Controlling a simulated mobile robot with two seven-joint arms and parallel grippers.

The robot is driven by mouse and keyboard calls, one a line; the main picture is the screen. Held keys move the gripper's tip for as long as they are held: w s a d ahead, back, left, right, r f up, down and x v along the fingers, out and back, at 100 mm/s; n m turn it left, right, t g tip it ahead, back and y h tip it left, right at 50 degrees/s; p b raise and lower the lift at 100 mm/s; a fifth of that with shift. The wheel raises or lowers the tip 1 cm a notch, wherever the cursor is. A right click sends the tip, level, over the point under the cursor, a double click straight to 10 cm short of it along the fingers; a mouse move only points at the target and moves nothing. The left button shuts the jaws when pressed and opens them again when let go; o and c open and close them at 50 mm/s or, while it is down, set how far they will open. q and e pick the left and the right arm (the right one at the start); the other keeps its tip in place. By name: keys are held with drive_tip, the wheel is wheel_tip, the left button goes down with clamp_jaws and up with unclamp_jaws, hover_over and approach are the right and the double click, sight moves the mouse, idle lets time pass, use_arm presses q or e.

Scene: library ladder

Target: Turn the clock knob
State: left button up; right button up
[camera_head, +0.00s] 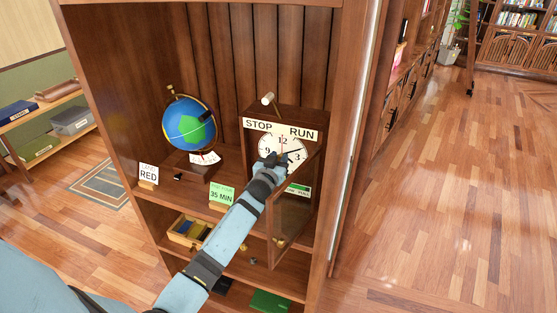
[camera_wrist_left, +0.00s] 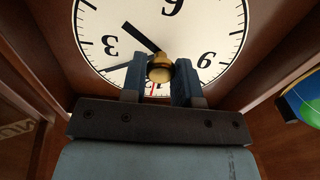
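The clock (camera_head: 282,146) stands in a wooden case on the right of the shelf, with a STOP / RUN plate (camera_head: 280,130) above its white dial and its glass door swung open. A small peg (camera_head: 267,99) is on top of the case. In the left wrist view the dial (camera_wrist_left: 105,30) appears upside down, with the brass knob (camera_wrist_left: 160,68) at its middle. My left gripper (camera_head: 272,160) reaches the dial; its two fingers (camera_wrist_left: 160,78) flank the knob and appear to touch both sides. In the head view my gripper hides the knob. My right gripper is not in view.
The open glass door (camera_head: 290,215) stands close to the right of my left arm. A globe (camera_head: 189,123), a RED card (camera_head: 148,173) and a green 35 MIN card (camera_head: 222,195) are to the left. An open drawer (camera_head: 188,231) is below. Floor to the right is clear.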

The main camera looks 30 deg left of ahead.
use_arm(q)
drive_tip(key=shift+m, duration=0.5)
drive_tip(key=shift+f+m+p, duration=0.15)
drive_tip(key=shift+m+p, duration=0.35)
drive_tip(key=shift+m, duration=6.1)
drive_tip(key=shift+f+m+p, duration=0.1)
drive_tip(key=shift+m+p, duration=0.4)
drive_tip(key=shift+m, duration=6.1)
drive_tip(key=o, duration=0.9)
drive_tip(key=shift+d, duration=0.1)
